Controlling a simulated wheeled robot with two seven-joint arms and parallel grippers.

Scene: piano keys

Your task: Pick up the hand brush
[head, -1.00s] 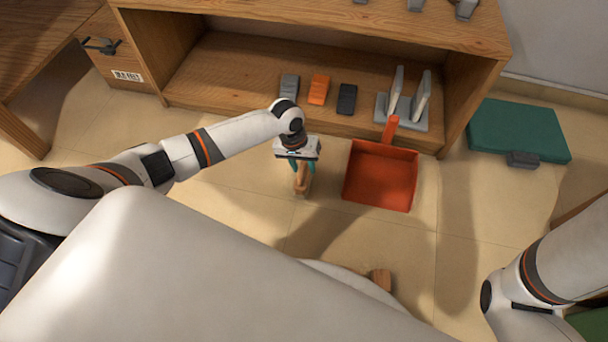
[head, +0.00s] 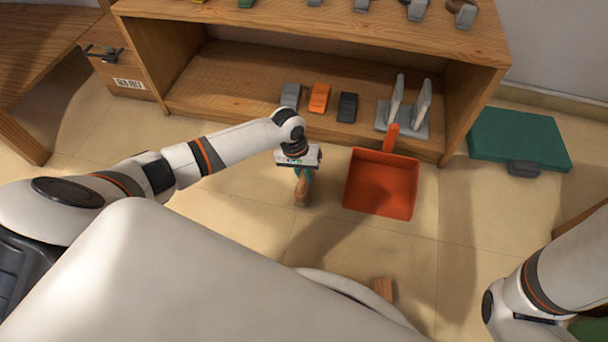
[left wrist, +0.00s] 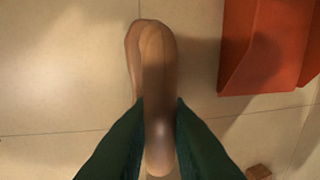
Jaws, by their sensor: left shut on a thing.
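The hand brush (head: 302,192) is a tan wooden piece on the tiled floor, left of the red dustpan; its bristles do not show clearly. My left gripper (head: 302,173) points down with its teal fingers shut on it. In the left wrist view the brush (left wrist: 152,60) runs lengthwise between the green fingers (left wrist: 159,108), which touch it from both sides. I cannot tell whether it is clear of the floor. My right arm enters at the lower right, and its gripper is out of view.
The red dustpan (head: 381,183) lies just right of the brush, its handle toward the wooden shelf (head: 240,80). The shelf holds several clips and a grey stand (head: 402,122). A small wooden block (head: 383,288) lies nearer me. A green flat case (head: 518,137) lies at right.

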